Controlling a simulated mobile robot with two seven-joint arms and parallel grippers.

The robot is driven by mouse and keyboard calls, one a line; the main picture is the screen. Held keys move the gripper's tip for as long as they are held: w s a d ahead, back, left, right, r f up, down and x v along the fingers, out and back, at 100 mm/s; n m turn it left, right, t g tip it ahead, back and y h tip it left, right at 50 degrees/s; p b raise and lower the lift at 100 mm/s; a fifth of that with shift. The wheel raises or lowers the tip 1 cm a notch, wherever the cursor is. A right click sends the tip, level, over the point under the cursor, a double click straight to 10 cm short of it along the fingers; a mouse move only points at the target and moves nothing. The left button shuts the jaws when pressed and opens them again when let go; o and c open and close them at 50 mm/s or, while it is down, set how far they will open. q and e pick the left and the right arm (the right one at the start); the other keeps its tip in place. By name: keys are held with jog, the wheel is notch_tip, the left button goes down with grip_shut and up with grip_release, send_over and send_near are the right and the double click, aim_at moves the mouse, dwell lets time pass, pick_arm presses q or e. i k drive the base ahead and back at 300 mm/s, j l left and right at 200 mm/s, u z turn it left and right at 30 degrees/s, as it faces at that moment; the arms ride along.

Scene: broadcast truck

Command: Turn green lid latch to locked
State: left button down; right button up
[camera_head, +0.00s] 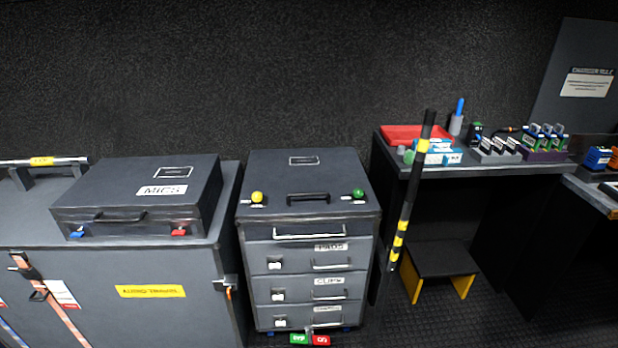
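The green lid latch (358,193) is a small round green knob on the right front of the lid of a dark grey drawer case (305,165). Small white labels lie beside it, too small to read. A matching yellow latch (257,197) sits at the left front of the same lid, with a black handle (308,197) between them. The lid lies flat and looks shut. I cannot tell from this distance which way the green latch is turned. Neither of my grippers shows in the head view.
A MICS case (135,195) stands on a large dark trunk (130,265) at left. A black and yellow pole (402,235) stands close right of the drawer case. Right of it are a desk (445,170) with small gear and a step stool (440,258). Space above the lid is clear.

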aim_at(358, 193)
jog(key=i+l+u, duration=0.1)
jog(key=l, duration=0.25)
jog(key=i+l+u, duration=0.1)
jog(key=i+l, duration=0.35)
jog(key=l, duration=0.25)
jog(key=i+l+u, duration=0.15)
jog(key=l, duration=0.2)
jog(key=i+l+u, duration=0.1)
jog(key=l, duration=0.25)
jog(key=i+l+u, duration=0.1)
jog(key=l, duration=0.3)
jog(key=i, duration=0.1)
